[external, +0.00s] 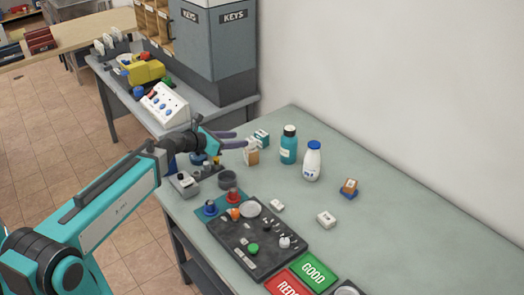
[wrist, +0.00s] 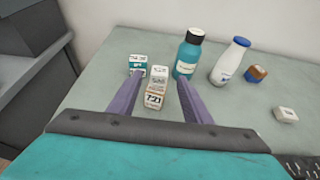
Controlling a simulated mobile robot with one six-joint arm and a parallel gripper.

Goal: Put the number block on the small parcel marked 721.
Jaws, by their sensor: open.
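The small tan parcel marked 721 (wrist: 155,99) stands on the grey table, its label facing my wrist camera. It also shows in the external view (external: 252,158). A small white block with dark print (wrist: 158,74) shows directly above the parcel in the wrist view. I cannot tell for certain whether it rests on the parcel or stands just behind it. My gripper (wrist: 160,80) is open, with one finger on each side of the parcel and white block. In the external view my gripper (external: 240,140) reaches in from the left, its fingers partly hiding the block.
A teal-and-white box (wrist: 137,66) stands close by the left finger. A teal bottle (wrist: 187,54) and a white bottle (wrist: 230,60) stand to the right. A dark tray (external: 262,262) holds small items.

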